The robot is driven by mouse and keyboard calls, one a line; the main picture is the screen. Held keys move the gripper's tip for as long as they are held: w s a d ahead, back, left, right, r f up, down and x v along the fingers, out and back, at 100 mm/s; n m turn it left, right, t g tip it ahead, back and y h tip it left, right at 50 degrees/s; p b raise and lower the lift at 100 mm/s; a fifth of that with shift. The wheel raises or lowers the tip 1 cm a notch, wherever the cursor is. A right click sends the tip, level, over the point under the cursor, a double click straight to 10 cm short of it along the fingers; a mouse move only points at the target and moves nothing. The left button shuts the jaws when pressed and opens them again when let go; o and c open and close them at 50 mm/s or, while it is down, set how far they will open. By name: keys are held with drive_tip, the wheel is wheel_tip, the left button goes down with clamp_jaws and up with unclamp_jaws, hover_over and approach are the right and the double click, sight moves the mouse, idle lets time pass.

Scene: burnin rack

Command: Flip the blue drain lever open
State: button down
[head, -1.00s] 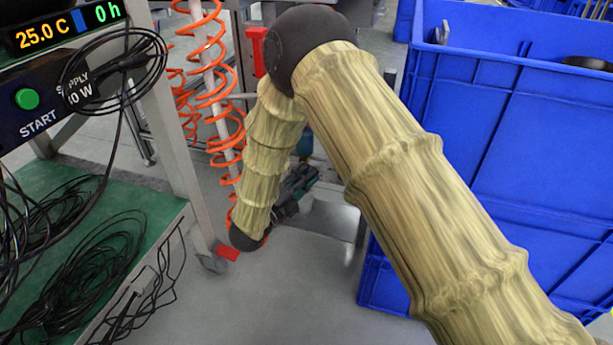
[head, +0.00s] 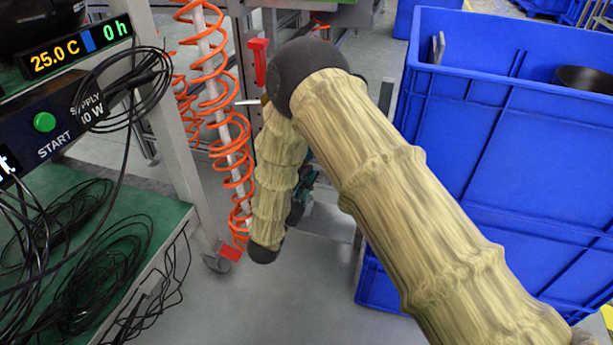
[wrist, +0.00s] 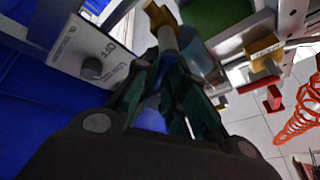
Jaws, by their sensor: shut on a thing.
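In the wrist view my gripper (wrist: 168,72) has its dark green fingers drawn close together around a blue piece (wrist: 153,112), which looks like the drain lever. The fingers hide much of it, so its exact angle cannot be told. A brass fitting (wrist: 157,14) and a grey-blue cylinder (wrist: 170,40) lie just beyond the fingertips. In the head view my gripper (head: 303,192) is mostly hidden behind my arm, and the blue lever cannot be made out there.
A red handle (wrist: 273,97) and a brass-coloured block (wrist: 264,48) are right of the fingers. A panel marked OFF with a dark knob (wrist: 92,68) is at left. An orange coiled hose (head: 215,110), a cable-strewn bench (head: 150,235) and blue crates (head: 490,150) flank my arm.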

drive_tip(key=shift+w+a+r+n+t+y+p, duration=0.1)
drive_tip(key=shift+a+r+n+t+y+p, duration=0.4)
drive_tip(key=shift+n+y, duration=1.6)
drive_tip(key=shift+w+a+f+n+t+y+p, duration=0.15)
drive_tip(key=shift+n+t+y+p, duration=0.6)
drive_tip(key=shift+n, duration=2.7)
drive_tip(key=shift+w+a+r+n+t+y+p, duration=0.1)
drive_tip(key=shift+a+r+n+t+y+p, duration=0.25)
drive_tip(key=shift+n+y+p, duration=1.7)
drive_tip(key=shift+n+h+b, duration=0.3)
drive_tip(key=shift+n+b, duration=0.5)
drive_tip(key=shift+b, duration=0.15)
drive_tip(key=c, duration=1.5)
unclamp_jaws()
drive_tip(key=shift+f, duration=0.1)
drive_tip(key=shift+o, duration=0.2)
wheel_tip(320, 180, up, 10)
